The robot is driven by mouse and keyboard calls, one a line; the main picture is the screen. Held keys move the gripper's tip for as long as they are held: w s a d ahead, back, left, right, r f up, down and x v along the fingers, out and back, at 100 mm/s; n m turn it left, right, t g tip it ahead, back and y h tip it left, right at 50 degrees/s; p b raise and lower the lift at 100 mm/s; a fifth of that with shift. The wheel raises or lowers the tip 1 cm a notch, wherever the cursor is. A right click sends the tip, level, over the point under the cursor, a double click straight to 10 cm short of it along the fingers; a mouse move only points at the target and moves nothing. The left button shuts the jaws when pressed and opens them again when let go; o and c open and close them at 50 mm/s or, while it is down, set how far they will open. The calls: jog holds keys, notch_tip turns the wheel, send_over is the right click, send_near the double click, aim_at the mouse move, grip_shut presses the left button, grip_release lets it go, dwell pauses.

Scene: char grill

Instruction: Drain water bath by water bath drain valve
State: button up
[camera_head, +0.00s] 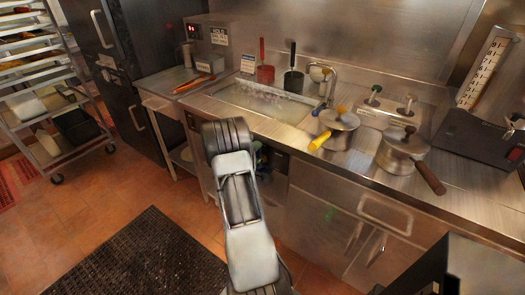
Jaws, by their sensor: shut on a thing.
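The water bath (222,96) is a rectangular basin sunk in the steel counter, with clear, rippled-looking contents. A faucet (331,84) stands at its right end. My arm (250,245) rises from the bottom of the picture and bends at a dark joint in front of the counter, below the bath. My gripper is hidden behind this arm. The water bath drain valve cannot be made out.
A yellow-handled pot (341,138) and a dark-handled pot (398,160) stand on the counter (290,133) at the right. Red and black-handled containers stand behind the bath. A wheeled rack (57,178) is at the left. A black mat (145,262) lies on the tiled floor.

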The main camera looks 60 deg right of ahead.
dwell(0.4)
jog(key=o, duration=1)
jog(key=shift+a, duration=0.1)
jog(key=a, duration=1.3)
jog(key=shift+a, duration=0.35)
